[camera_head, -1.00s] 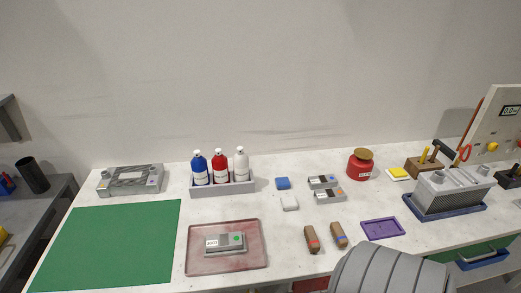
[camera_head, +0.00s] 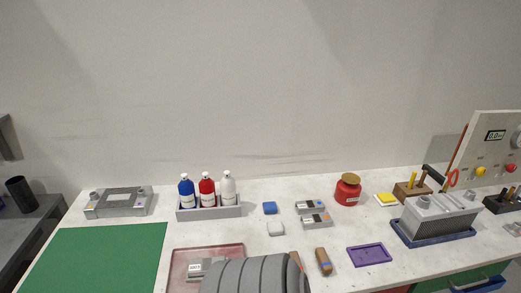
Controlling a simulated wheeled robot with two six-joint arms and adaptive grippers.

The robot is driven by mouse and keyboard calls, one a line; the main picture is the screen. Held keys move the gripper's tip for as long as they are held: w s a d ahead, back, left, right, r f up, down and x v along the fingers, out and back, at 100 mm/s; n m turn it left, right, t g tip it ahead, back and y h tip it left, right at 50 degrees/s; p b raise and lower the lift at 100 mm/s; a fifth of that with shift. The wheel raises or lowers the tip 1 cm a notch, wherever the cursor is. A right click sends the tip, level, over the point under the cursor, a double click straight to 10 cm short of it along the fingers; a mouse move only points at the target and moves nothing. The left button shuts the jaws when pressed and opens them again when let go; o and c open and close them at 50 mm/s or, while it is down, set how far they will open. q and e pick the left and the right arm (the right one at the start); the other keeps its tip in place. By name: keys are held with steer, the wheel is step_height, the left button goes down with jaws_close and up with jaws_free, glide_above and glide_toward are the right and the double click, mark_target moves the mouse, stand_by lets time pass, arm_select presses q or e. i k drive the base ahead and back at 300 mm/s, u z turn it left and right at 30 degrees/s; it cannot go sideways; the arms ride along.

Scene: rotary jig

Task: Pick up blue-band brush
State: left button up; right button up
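The blue-band brush (camera_head: 324,262) lies on the white table right of centre, a brown block with a blue band. A second brown brush (camera_head: 295,259) lies just left of it, mostly hidden behind a grey ribbed arm part of mine at the bottom centre. Neither of my grippers shows in the head view.
A purple tray (camera_head: 369,255) lies right of the brush. A reddish tray (camera_head: 180,262) and green mat (camera_head: 95,258) lie left.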

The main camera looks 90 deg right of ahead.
mark_target(326, 267)
steer(key=k, duration=0.85)
steer(key=z, duration=0.35)
